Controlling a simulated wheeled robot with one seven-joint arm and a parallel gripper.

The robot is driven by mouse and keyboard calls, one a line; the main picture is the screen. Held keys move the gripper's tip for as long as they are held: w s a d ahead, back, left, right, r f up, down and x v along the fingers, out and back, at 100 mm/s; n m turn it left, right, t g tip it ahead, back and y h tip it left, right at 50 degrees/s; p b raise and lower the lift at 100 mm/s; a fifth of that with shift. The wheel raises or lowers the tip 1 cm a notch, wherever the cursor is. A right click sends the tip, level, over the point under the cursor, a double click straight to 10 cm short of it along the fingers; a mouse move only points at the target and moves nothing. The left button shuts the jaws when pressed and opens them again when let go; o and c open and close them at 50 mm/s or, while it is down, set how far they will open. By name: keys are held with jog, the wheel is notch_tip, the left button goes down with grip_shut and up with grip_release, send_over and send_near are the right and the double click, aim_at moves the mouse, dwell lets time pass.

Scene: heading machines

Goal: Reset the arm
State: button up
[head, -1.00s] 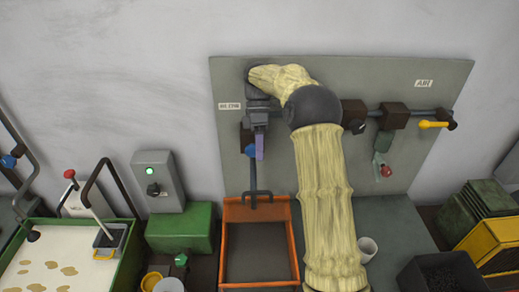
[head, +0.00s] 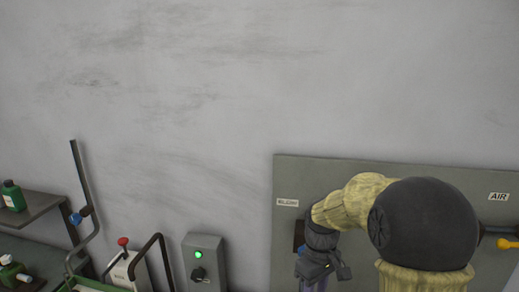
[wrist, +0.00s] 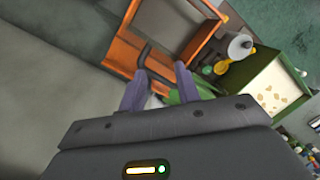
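My arm, in a pale yellow sleeve with a dark round elbow, stands at the right of the head view, in front of the grey-green wall panel (head: 400,168). My gripper (head: 315,284) hangs at the bottom edge of the head view, partly cut off. In the wrist view my gripper (wrist: 160,88) shows two purple fingers standing apart with nothing between them. Beyond the fingers is the orange-rimmed tray (wrist: 127,52), with a dark curved bar near it.
The switch box (head: 205,262) with a lit green light stands left of my gripper. A shelf (head: 45,207) with a green bottle (head: 13,196) is at far left. The wall above is bare.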

jog(key=s+d+f+m+t, duration=0.2)
jog(key=s+m+t, duration=0.2)
jog(key=s+m, duration=0.5)
notch_tip(320, 180, down, 6)
jog(key=s+n+b, duration=0.1)
jog(key=s+b, duration=0.1)
jog(key=b, duration=0.3)
jog(key=shift+s+a+f+n+b, duration=0.15)
jog(key=shift+s+n+b, duration=0.2)
jog(key=shift+n+b, duration=0.05)
